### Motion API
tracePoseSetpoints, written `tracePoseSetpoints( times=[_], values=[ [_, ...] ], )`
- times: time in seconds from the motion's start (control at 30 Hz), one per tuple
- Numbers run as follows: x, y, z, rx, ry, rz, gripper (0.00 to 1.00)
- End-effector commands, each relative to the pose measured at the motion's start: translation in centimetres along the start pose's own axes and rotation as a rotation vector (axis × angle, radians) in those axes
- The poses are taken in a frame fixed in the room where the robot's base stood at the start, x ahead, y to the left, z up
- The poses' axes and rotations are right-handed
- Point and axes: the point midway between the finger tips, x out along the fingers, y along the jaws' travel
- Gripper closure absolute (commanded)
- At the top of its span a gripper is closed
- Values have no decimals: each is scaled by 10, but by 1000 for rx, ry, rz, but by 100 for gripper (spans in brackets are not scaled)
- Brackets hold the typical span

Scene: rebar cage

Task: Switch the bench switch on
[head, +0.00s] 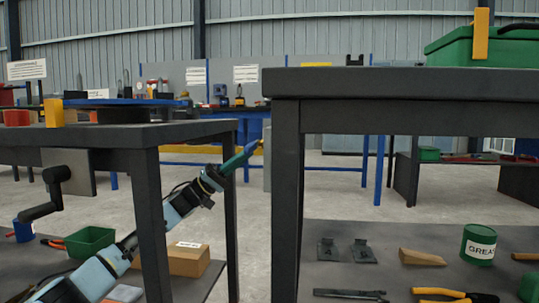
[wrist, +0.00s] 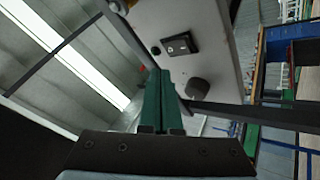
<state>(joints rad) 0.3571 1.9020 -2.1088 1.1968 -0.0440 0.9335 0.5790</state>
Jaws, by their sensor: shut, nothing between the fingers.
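The bench switch (wrist: 180,45) shows in the wrist view as a black rocker on a pale grey panel (wrist: 207,22). I cannot tell which way the rocker is set. A round black knob (wrist: 197,89) sits below it on the same panel. My gripper (wrist: 158,72) is shut and empty, its green fingers side by side. Its tips appear below and left of the switch, near the panel's edge; I cannot tell whether they touch the panel. In the head view my gripper (head: 254,147) is raised in the gap between two dark benches. I cannot make out the switch there.
The left bench (head: 100,137) has a leg close to my arm. The right bench (head: 400,85) stands nearer, with a green box (head: 475,48) on top. Concrete floor shows between the benches.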

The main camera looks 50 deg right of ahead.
Motion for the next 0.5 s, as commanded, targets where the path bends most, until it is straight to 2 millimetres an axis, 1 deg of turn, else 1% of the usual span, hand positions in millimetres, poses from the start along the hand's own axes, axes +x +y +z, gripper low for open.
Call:
tracePoseSetpoints(
  times=[0.03,0.2,0.5],
  values=[
    [5,-3,4,-2,-1,2,100],
    [16,-11,12,0,-1,2,100],
    [21,-15,15,0,0,2,100]
  ],
)
